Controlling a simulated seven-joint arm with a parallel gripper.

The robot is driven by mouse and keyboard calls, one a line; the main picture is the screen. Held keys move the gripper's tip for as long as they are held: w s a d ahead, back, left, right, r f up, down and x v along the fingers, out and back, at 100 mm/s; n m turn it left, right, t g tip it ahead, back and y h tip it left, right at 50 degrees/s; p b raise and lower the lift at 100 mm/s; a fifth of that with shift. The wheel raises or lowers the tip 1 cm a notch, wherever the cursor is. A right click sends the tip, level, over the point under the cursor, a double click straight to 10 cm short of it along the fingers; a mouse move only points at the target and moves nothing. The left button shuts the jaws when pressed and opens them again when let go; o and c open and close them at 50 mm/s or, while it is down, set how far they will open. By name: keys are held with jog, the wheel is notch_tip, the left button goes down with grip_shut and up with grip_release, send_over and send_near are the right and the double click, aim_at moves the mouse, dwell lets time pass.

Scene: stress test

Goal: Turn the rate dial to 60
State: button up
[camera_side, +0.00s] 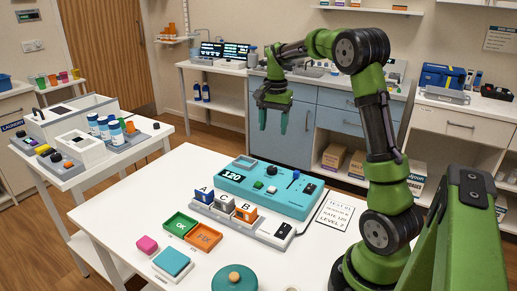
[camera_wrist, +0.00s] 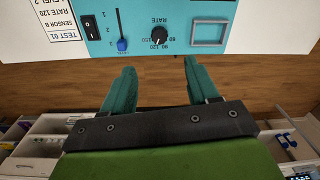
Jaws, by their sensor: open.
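The rate dial (camera_wrist: 159,35) is a black round knob on a teal device panel, with printed numbers around it; I cannot read its pointer surely. It also shows in the side view (camera_side: 271,170). My gripper (camera_side: 273,124) is open and empty, in the air above and beyond the device's far edge. In the wrist view its two teal fingers (camera_wrist: 159,66) are spread apart, with the dial ahead between and beyond their tips. Nothing touches the dial.
A printed card (camera_side: 335,214) beside the device reads rate 120. Green (camera_side: 180,226) and orange (camera_side: 204,237) trays lie nearer.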

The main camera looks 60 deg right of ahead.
aim_at(272, 168)
jog(key=f, duration=0.5)
jog(key=f+m, duration=0.1)
jog(key=f, duration=0.4)
jog(key=f+m, duration=0.1)
jog(key=f, duration=0.4)
jog(key=shift+w+d+f, duration=0.1)
jog(key=shift+w+d, duration=0.1)
jog(key=shift+d, duration=0.2)
jog(key=shift+c, duration=0.3)
jog(key=c, duration=1)
